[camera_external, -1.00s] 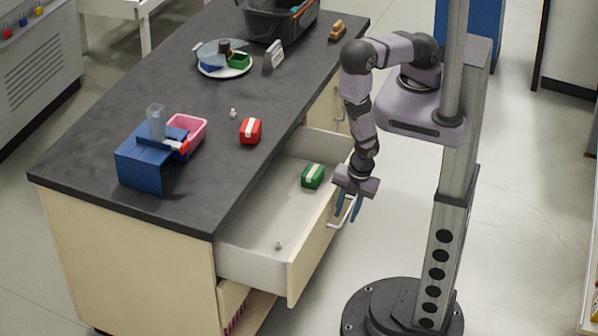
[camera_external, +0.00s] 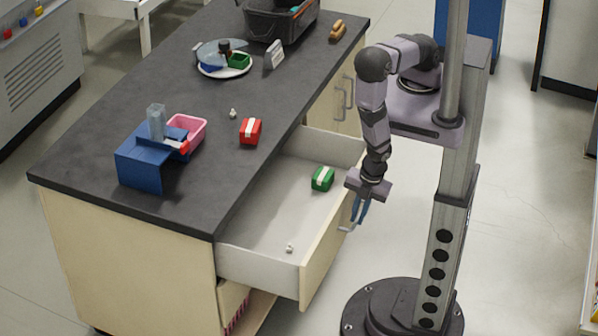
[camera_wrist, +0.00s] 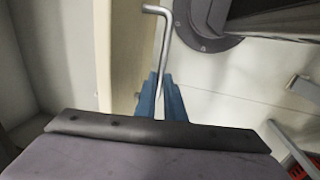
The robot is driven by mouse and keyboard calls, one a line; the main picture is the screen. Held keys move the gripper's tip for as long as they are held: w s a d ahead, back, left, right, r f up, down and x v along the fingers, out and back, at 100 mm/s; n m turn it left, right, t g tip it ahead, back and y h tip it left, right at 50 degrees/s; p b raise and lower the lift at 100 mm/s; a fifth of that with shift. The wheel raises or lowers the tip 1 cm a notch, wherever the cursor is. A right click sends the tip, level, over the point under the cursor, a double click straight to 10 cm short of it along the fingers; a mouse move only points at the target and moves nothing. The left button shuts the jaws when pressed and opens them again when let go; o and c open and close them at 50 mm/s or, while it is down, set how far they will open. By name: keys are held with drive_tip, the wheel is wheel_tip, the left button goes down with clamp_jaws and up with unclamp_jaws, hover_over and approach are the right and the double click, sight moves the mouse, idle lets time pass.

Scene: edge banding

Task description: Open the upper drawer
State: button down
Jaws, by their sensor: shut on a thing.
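The upper drawer (camera_external: 262,222) is pulled well out from the counter, and its inside shows in the external view. A green box with a white stripe (camera_external: 323,178) and a small white item (camera_external: 290,248) lie in it. My gripper (camera_external: 358,214) is outside the drawer front, with its blue fingers pointing down. It is shut on the drawer's metal handle (camera_external: 346,229). In the wrist view the blue fingers (camera_wrist: 160,98) close around the handle bar (camera_wrist: 164,42), beside the pale drawer front (camera_wrist: 125,60). The fingers hide part of the bar.
The dark countertop (camera_external: 120,105) holds a red box (camera_external: 250,130), a pink basket (camera_external: 190,128), a blue stand (camera_external: 140,165) and a plate of items (camera_external: 224,68). A lower open compartment (camera_external: 240,305) shows under the drawer. My base stands close on the right.

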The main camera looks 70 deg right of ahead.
drive_tip(key=s, duration=0.5)
drive_tip(key=shift+s, duration=0.15)
drive_tip(key=c, duration=1.8)
unclamp_jaws()
drive_tip(key=shift+c, duration=0.2)
drive_tip(key=shift+r, duration=0.15)
wheel_tip(320, 180, up, 7)
drive_tip(key=s+p, duration=0.1)
drive_tip(key=p, duration=0.5)
drive_tip(key=shift+s+p, duration=0.2)
drive_tip(key=shift+p, duration=0.1)
drive_tip(key=shift+a, duration=0.1)
